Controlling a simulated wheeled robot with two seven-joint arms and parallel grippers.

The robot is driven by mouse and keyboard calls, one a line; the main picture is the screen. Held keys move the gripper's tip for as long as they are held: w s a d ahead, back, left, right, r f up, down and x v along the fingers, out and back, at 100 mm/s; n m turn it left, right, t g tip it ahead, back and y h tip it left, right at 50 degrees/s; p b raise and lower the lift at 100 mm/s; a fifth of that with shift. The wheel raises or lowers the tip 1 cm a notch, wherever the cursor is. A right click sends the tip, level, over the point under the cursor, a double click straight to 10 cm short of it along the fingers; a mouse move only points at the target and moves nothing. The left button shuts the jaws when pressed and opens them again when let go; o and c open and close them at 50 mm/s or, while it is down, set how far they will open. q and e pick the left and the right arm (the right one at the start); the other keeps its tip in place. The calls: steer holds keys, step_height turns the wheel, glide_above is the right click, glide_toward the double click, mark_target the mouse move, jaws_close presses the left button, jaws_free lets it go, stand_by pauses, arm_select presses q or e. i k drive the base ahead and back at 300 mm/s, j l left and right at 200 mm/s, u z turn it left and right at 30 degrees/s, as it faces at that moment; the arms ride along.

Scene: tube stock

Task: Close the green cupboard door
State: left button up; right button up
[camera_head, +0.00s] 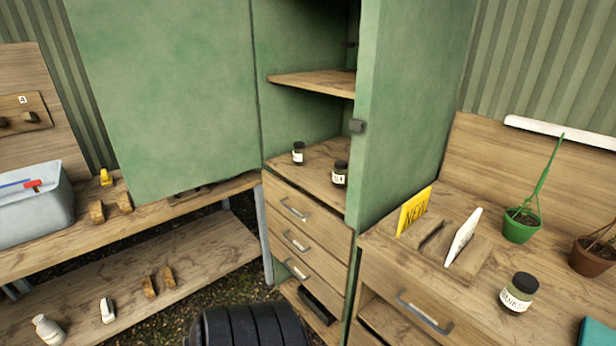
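The green cupboard door (165,90) is wide open, swung out to the left over the workbench. The green cupboard (420,90) stands in the middle, its inside exposed. A small dark grey catch (357,126) is on the front edge of its right side. Inside are a wooden shelf (315,82) and a lower board holding two dark labelled jars (298,153) (340,173). No handle shows on the visible face of the door. Neither of my grippers is in view.
Drawers (300,240) sit below the cupboard opening. A black ribbed round object (250,326) lies low in front. The left bench (75,245) holds a grey bin (35,205). The right bench (480,285) holds a yellow sign (413,212), a jar (518,293) and potted plants (521,226).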

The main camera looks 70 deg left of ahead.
mark_target(172, 83)
steer(key=u, duration=1.8)
